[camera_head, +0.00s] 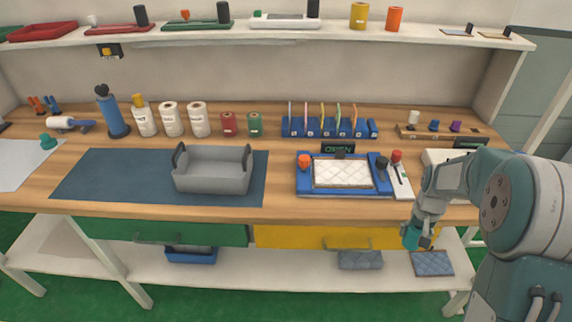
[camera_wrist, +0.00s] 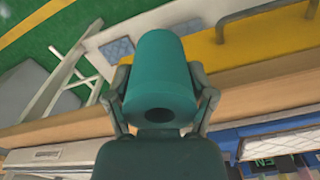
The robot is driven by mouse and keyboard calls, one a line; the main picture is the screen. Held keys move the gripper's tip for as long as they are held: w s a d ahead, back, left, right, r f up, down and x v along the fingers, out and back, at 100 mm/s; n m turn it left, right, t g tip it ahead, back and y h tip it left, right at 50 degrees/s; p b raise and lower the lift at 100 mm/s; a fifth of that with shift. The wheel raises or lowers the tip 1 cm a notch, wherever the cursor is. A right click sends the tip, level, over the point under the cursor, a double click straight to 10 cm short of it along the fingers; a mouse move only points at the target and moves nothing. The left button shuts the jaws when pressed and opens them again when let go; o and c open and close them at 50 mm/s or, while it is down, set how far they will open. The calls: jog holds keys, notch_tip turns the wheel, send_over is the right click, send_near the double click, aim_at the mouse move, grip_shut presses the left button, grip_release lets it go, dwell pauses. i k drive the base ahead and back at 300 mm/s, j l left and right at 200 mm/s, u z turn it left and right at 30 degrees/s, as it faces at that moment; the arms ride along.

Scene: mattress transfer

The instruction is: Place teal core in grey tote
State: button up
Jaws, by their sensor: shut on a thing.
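The teal core (camera_head: 411,236) is a teal cylinder at the end of my arm, in front of the bench's front edge at the right. My gripper (camera_head: 418,231) is shut on it. In the wrist view the core (camera_wrist: 163,75) fills the middle, with a dark hole in its near end and a finger of my gripper (camera_wrist: 160,100) on each side. The grey tote (camera_head: 212,178) stands upright on a dark blue mat at the left of the bench, far left of my gripper. It looks empty, with dark handles at its ends.
A blue fixture (camera_head: 300,187) with a white quilted pad (camera_head: 342,173) and an "OPEN" sign lies between my gripper and the tote. White, red and green rolls (camera_head: 229,123) stand behind the tote. A yellow drawer (camera_head: 300,236) is below the bench edge. The dark blue mat (camera_head: 100,180) has free room.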

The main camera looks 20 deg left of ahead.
aim_at(214, 164)
jog(key=k+j, duration=0.1)
jog(key=j, duration=0.35)
jog(key=k+j, duration=0.1)
jog(key=j, duration=0.3)
jog(key=k+j, duration=0.1)
jog(key=j, duration=0.35)
jog(key=k+j, duration=0.1)
jog(key=j, duration=0.3)
